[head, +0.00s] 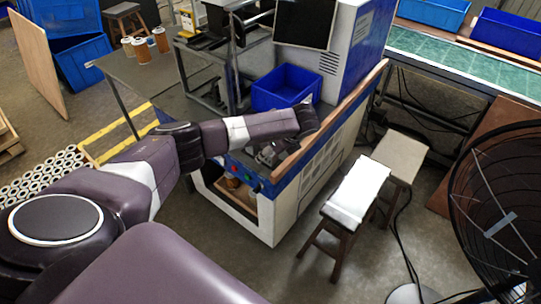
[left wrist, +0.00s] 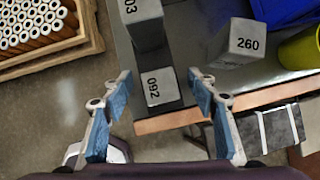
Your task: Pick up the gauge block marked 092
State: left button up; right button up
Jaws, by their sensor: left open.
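The gauge block marked 092 (left wrist: 160,88) is a grey block with a pale labelled face, on the dark table top near its wooden edge, in the left wrist view. My left gripper (left wrist: 160,75) is open, with one blue-padded finger to each side of this block and visible gaps between. A block marked 260 (left wrist: 242,44) stands to the right. My right gripper is not in view.
A blue bin (head: 285,90) stands on the bench; a yellow-green container (left wrist: 302,48) is right of block 260. The bench's wooden edge (left wrist: 170,121) runs below the blocks. A crate of filter cartridges (left wrist: 92,38) is at left. Stools (head: 357,192) and a fan (head: 500,210) stand right.

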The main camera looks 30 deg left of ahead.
pick_arm(q)
grip_shut()
dwell(0.4)
